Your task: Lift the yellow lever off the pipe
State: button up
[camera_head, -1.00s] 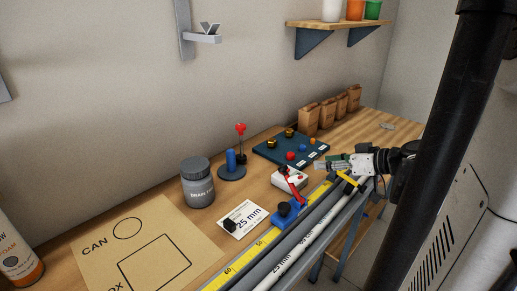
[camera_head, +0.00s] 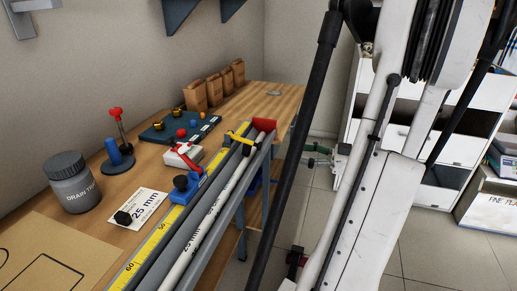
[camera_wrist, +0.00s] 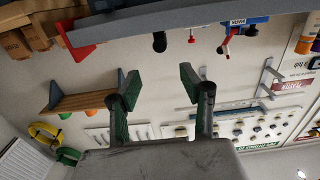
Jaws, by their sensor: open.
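The yellow lever (camera_head: 239,138) lies across the pipes near the far end of the rack at the bench's front edge. The white pipe (camera_head: 205,228) runs along the outer side, marked 25 mm. My gripper (camera_head: 308,156) is open and empty, off the bench to the right of the lever, with a clear gap between them. In the wrist view my gripper's green-padded fingers (camera_wrist: 158,85) are spread wide with nothing between them. I cannot make out the yellow lever in the wrist view.
A red end block (camera_head: 264,125) stands beyond the lever. A yellow ruler (camera_head: 160,237) runs alongside. Open floor lies right of the bench.

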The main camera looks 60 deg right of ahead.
aim_at(259, 145)
jog(key=b+x, duration=0.2)
jog(key=x, duration=1.1)
grip_shut()
